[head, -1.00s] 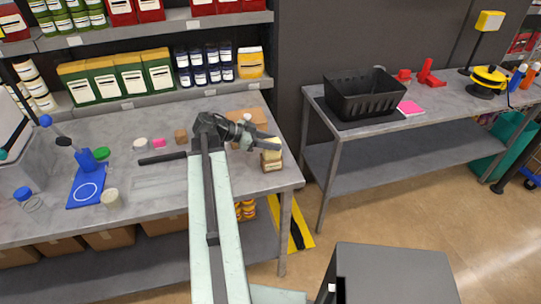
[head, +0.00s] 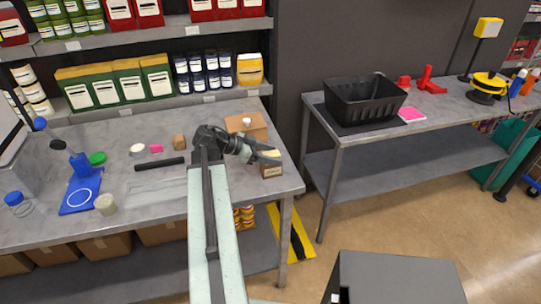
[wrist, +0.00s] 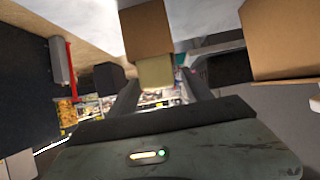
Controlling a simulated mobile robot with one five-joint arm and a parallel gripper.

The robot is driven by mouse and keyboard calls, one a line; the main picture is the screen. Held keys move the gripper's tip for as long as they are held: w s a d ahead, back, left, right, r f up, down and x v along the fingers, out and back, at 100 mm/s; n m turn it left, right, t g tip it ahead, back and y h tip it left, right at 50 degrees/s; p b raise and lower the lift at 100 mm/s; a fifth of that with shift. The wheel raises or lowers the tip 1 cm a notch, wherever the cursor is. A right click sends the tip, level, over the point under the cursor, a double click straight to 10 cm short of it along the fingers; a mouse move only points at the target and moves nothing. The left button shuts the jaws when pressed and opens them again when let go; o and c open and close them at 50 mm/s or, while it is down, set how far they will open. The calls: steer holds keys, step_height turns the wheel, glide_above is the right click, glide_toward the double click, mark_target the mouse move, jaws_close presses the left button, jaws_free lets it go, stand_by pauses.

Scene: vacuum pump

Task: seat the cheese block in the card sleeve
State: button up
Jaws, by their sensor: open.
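The card sleeve (head: 271,171) is a small brown upright box near the right end of the left table. In the wrist view it shows at the top (wrist: 147,30). The pale yellow cheese block (head: 264,154) is at the sleeve's mouth, with its upper part showing above the rim. In the wrist view, the cheese block (wrist: 156,72) sticks out of the sleeve towards me. My gripper (head: 270,157) is over the sleeve, its fingers on either side of the block and open. The block's lower part is hidden by the sleeve.
A larger cardboard box (head: 254,128) with a white item on top stands just behind the sleeve. A small brown cube (head: 179,141), a black bar (head: 160,163) and a pink item (head: 156,148) lie to the left. A black basket (head: 362,101) is on the right table.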

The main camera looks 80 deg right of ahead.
steer(key=shift+w+r+p, duration=0.2)
steer(key=shift+r+p, duration=0.1)
steer(key=shift+r, duration=0.1)
steer(key=p+v, duration=0.5)
steer(key=v, duration=0.6)
steer(key=shift+w, duration=0.25)
steer(key=shift+a+f, duration=0.1)
steer(key=shift+a, duration=0.05)
